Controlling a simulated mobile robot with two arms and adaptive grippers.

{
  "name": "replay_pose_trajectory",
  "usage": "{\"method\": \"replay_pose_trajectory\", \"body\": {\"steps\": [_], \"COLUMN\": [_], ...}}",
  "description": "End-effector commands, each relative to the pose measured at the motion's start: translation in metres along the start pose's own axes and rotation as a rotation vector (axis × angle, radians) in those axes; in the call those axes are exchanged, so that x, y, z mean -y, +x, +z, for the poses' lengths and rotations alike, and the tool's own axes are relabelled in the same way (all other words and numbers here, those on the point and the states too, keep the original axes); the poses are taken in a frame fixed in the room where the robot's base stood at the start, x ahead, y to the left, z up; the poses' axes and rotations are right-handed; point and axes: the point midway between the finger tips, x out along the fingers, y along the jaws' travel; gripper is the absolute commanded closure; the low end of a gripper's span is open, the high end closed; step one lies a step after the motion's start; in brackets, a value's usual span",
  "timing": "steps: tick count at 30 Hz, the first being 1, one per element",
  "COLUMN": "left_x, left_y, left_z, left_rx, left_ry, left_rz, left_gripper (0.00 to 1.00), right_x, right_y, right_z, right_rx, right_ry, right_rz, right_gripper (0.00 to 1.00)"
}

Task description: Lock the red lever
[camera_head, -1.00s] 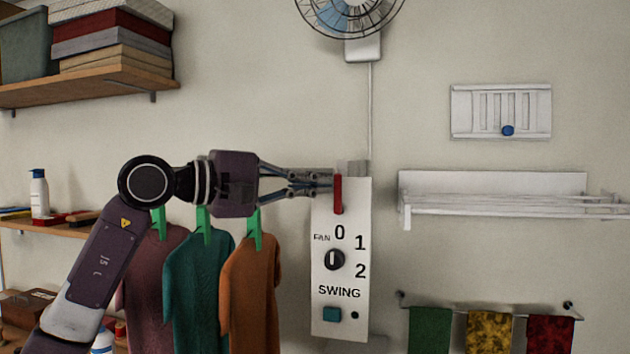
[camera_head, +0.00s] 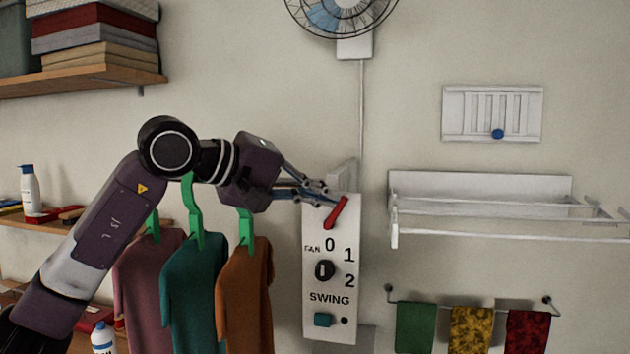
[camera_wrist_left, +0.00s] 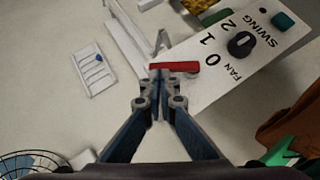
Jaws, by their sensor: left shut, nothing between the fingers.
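The red lever (camera_head: 336,213) is at the top of the white fan panel (camera_head: 315,286) on the wall. It leans, with its upper end to the right. My left gripper (camera_head: 331,199) is at the lever's upper left side, its fingers together with nothing between them. In the left wrist view the lever (camera_wrist_left: 178,66) lies across just beyond the fingertips (camera_wrist_left: 161,78), which appear to touch it or nearly so; I cannot tell which. My right gripper is not in view.
Below the lever are a black knob (camera_head: 324,270) and a teal button (camera_head: 323,319). Shirts on green hangers (camera_head: 194,215) hang under my left arm. A white rack (camera_head: 480,190) is to the right, a fan (camera_head: 340,15) above. The wall between panel and rack is bare.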

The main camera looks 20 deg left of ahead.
Motion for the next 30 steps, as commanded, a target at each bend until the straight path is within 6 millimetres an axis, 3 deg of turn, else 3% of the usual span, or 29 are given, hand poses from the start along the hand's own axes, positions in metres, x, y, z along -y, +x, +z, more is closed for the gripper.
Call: {"method": "replay_pose_trajectory", "body": {"steps": [13, 20, 30], "left_x": [-0.01, -0.01, -0.013], "left_y": [0.016, 0.023, 0.022], "left_z": [0.016, 0.023, 0.022], "left_rx": [0.001, 0.0, 0.0], "left_ry": [-0.001, 0.093, 0.09], "left_rz": [0.002, -0.092, -0.09], "left_gripper": [1.0, 1.0, 1.0], "right_x": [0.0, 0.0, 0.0], "right_y": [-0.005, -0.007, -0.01], "right_z": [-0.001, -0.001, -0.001], "right_rx": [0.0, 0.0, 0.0], "right_ry": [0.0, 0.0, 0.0], "right_rz": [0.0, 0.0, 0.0], "right_gripper": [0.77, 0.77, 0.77]}}
